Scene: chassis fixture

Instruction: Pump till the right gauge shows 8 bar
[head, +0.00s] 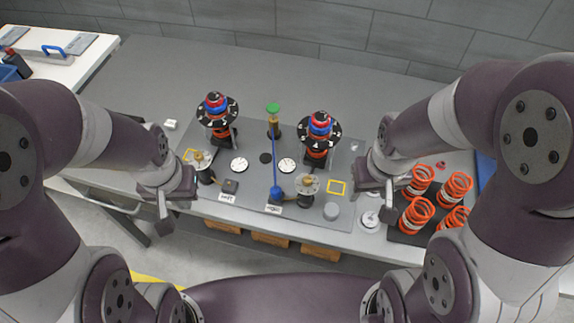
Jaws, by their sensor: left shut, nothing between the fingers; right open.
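The right gauge (287,165) is a small white dial on the grey fixture plate; its needle is too small to read. The left gauge (238,164) is a similar white dial. Behind them stands a brass cylinder with a green top (273,108). A blue bar (275,165) runs from near it to a blue knob (277,193) at the front, beside a black block. My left gripper (165,215) is shut and empty, off the plate's left front edge. My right gripper (387,205) is open and empty, right of the plate, apart from the gauges and blue bar.
Two upright assemblies with black numbered discs stand at left (217,112) and right (320,135). Brass-topped fittings (307,184) stand near the front. A black tray (408,236) of orange springs (422,176) lies right of my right gripper. The table behind the fixture is clear.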

